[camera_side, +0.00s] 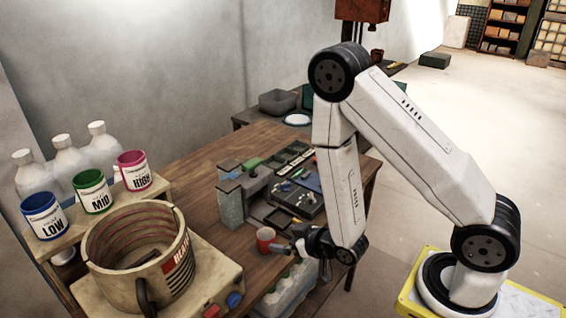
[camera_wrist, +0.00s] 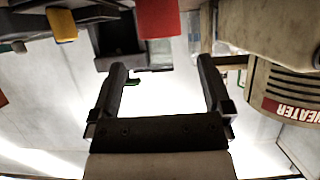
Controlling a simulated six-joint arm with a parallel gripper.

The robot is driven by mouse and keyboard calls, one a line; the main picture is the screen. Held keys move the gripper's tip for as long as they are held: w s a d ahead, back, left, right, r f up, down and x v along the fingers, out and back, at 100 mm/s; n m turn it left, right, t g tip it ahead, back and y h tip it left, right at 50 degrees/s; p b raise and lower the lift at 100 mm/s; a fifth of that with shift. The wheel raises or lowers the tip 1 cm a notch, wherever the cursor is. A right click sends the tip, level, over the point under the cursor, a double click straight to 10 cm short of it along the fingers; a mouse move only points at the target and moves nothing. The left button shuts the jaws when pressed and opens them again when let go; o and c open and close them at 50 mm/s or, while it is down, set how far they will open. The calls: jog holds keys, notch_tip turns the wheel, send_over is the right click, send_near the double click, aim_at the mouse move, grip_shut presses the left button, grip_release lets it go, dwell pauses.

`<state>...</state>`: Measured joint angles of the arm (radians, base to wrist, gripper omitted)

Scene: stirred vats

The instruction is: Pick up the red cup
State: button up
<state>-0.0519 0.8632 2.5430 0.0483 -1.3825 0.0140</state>
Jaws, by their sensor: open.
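The red cup (camera_side: 266,240) stands upright near the front edge of the wooden table in the side view. It also shows at the top middle of the upside-down wrist view (camera_wrist: 158,18). My gripper (camera_side: 287,248) is just right of the cup in the side view, low by the table edge. In the wrist view my gripper (camera_wrist: 162,68) has its two dark fingers spread wide with nothing between them. The cup lies beyond the fingertips, roughly in line with the gap. I cannot tell how far apart they are.
The heater vat (camera_side: 140,258) stands left of the cup, also at right in the wrist view (camera_wrist: 285,95). Blue LOW (camera_side: 45,216), green MID (camera_side: 93,191) and magenta HIGH (camera_side: 133,171) cups stand on a shelf. A grey block (camera_side: 231,200) and parts tray (camera_side: 297,198) are behind the cup.

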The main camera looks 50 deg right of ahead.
aim_at(260, 234)
jog(key=shift+x, duration=1.35)
jog(key=shift+x, duration=2.55)
jog(key=shift+f, duration=0.15)
jog(key=c, duration=1.1)
jog(key=shift+c, duration=0.2)
